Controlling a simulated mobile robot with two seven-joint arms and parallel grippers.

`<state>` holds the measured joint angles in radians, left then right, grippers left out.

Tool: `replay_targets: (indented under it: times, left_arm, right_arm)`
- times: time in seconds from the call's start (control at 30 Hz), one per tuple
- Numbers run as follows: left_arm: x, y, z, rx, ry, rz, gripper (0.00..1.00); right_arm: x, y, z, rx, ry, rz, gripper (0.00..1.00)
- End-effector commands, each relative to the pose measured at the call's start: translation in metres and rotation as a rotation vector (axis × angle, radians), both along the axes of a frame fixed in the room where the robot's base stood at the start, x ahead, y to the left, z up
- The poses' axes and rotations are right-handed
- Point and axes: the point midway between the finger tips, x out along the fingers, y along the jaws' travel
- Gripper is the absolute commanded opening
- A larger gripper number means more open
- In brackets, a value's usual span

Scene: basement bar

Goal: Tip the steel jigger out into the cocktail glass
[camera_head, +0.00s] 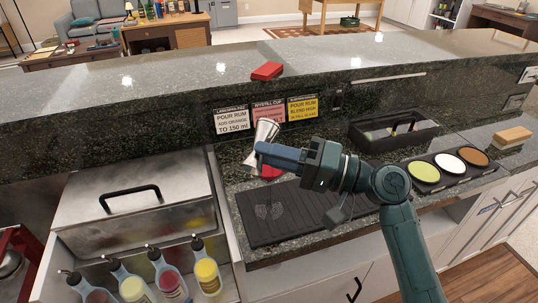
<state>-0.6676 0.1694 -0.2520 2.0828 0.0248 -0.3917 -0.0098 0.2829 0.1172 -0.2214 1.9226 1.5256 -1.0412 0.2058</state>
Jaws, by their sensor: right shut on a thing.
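The steel jigger (266,131) is held above the counter, leaning a little, with its wide end up and to the right. My right gripper (262,152) comes in from the right and is shut on the jigger near its lower part. Its fingers hide part of the jigger. I cannot see whether the jigger holds liquid. Faint clear shapes (269,211) on the black ribbed mat (310,216) may be glassware, but I cannot clearly make out the cocktail glass. My left gripper is not in view.
A red object (270,172) sits just below my gripper. Signs (268,113) stand on the ledge wall behind it. A black caddy (393,131) and a tray of three coloured rounds (448,160) are right. Bottles (207,275) and a steel lidded bin (135,205) are left.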

Motion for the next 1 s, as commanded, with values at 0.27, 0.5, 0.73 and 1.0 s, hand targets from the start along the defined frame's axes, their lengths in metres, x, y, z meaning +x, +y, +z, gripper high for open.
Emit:
replay_targets:
  times: [0.27, 0.5, 0.73, 1.0]
  left_arm:
    - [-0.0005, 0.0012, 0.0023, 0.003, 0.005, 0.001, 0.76]
    - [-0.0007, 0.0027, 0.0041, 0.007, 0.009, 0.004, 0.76]
    - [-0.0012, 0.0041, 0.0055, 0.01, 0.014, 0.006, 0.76]
    - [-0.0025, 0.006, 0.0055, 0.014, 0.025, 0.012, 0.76]
  right_arm:
    - [-0.0002, 0.0, -0.0008, 0.014, 0.033, 0.0, 0.0]
    - [-0.0001, -0.0001, -0.002, 0.025, 0.059, 0.0, 0.0]
    - [-0.0002, -0.0001, -0.0034, 0.036, 0.087, 0.001, 0.0]
    - [-0.0008, 0.0001, -0.0021, 0.05, 0.121, 0.001, 0.0]
